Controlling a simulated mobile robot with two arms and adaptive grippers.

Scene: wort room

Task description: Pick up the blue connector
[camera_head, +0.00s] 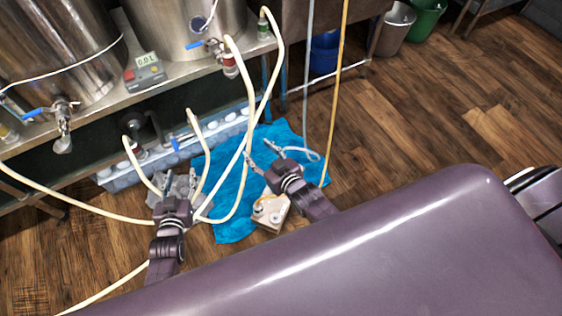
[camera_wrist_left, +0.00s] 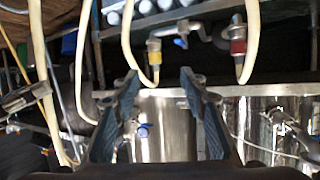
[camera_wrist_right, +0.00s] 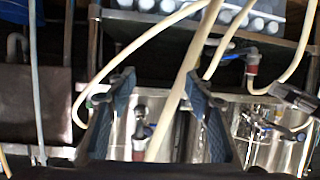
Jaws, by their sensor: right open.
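I cannot make out a connector that is clearly blue. Blue-handled valves show in the head view at the left tank (camera_head: 37,112), on the middle tank (camera_head: 195,45) and under the shelf (camera_head: 175,144). A blue valve handle (camera_wrist_left: 181,43) also shows in the left wrist view, between a yellow connector (camera_wrist_left: 154,46) and a red connector (camera_wrist_left: 238,42). My left gripper (camera_head: 176,178) is open and empty, low in front of the shelf. My right gripper (camera_head: 261,154) is open above the blue cloth. A pale hose (camera_wrist_right: 176,105) crosses between its fingers in the wrist view; its depth is unclear.
Steel tanks (camera_head: 60,40) and a scale (camera_head: 144,72) stand on the shelf. Pale hoses (camera_head: 252,100) loop down near both grippers. A blue cloth (camera_head: 232,215) and a small pale device (camera_head: 268,209) lie on the floor. Open wooden floor (camera_head: 430,120) is at the right.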

